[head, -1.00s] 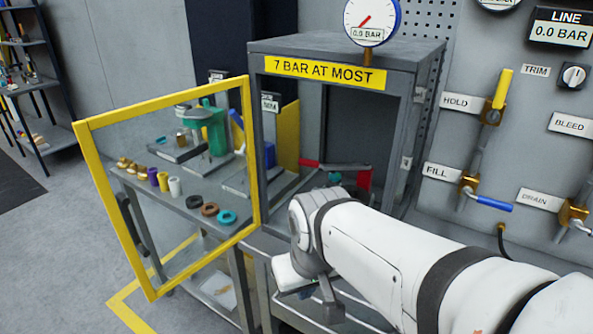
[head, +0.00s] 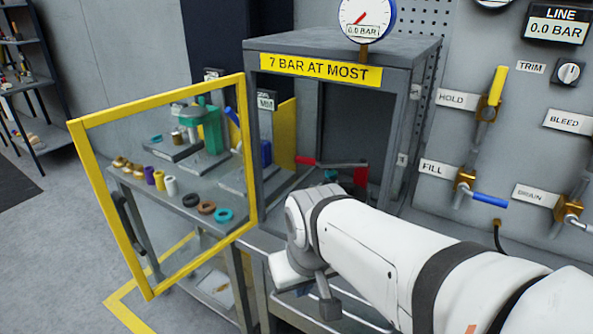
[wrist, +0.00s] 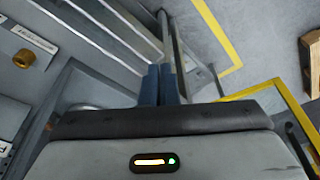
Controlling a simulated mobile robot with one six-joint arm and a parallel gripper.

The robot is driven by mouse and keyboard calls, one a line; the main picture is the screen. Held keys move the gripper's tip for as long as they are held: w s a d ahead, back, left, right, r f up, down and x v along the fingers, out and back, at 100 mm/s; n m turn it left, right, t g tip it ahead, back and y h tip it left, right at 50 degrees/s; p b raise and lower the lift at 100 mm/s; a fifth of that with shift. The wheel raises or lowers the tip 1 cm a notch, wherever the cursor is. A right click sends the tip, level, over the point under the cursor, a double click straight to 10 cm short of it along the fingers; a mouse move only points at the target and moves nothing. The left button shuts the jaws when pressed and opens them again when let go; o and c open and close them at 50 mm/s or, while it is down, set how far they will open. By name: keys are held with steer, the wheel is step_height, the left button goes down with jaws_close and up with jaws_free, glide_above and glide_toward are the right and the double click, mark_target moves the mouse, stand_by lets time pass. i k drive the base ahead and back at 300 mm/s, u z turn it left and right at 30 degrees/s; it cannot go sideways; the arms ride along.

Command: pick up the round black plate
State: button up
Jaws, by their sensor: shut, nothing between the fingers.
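I cannot make out a round black plate for certain in either view. A small dark ring (head: 191,200) lies on the side bench, seen through the open yellow-framed door; it looks like a ring rather than a plate. My gripper shows in the wrist view as two blue fingers (wrist: 159,85) pressed together with nothing between them. It points down past the bench edge toward the floor, apart from any loose object. In the head view my arm reaches in front of the cabinet and hides part of its opening.
The yellow-framed door (head: 140,107) stands open left of the grey cabinet (head: 428,62). A brown ring (head: 206,208), a teal ring (head: 224,215) and several small parts lie on the bench. A red-handled lever (head: 335,164) is inside the cabinet. A valve panel (head: 535,100) stands right.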

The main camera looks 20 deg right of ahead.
mark_target(355, 190)
steer(key=z, duration=3.35)
steer(key=k, duration=1.1)
steer(key=u, duration=2.1)
steer(key=i, duration=1)
